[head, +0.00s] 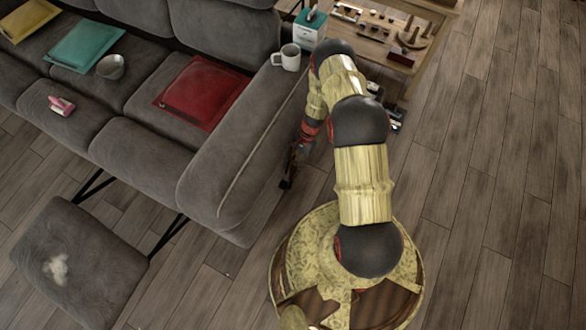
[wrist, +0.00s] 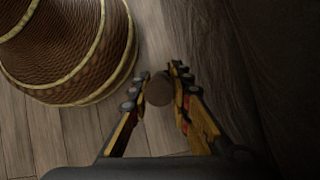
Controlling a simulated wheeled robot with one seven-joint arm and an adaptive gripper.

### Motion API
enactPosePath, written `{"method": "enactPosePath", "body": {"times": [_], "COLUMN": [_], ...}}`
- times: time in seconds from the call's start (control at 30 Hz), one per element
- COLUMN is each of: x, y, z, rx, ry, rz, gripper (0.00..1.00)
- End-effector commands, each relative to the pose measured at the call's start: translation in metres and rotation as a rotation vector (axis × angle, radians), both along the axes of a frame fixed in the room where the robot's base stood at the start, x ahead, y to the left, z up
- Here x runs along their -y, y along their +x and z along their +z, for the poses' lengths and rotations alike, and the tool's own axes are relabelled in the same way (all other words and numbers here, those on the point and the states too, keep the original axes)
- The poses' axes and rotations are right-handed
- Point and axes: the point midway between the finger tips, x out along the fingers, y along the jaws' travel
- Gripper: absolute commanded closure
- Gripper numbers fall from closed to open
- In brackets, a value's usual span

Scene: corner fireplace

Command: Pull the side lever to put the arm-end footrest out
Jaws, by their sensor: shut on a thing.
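The grey sofa (head: 155,150) has its arm-end footrest (head: 95,262) standing out in front on dark struts, at the lower left of the head view. My gripper (head: 289,178) is low beside the outer side of the sofa's arm. In the wrist view my gripper (wrist: 160,88) is closed around the round brown end of the side lever (wrist: 160,91). The rest of the lever is hidden or too dark to make out.
A white mug (head: 288,57) stands on the sofa's arm. A wooden table (head: 400,40) with small items is behind my arm. Floor at the right is clear.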

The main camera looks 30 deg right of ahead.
Motion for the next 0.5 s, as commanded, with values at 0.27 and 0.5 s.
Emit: {"method": "enactPosePath", "body": {"times": [0.27,0.5], "x": [0.0012,0.0006], "y": [0.0017,0.0009], "z": [-0.0006,-0.0004], "rx": [0.004,0.002], "ry": [-0.004,-0.002], "rz": [0.000,0.000], "gripper": [0.67,0.62]}}
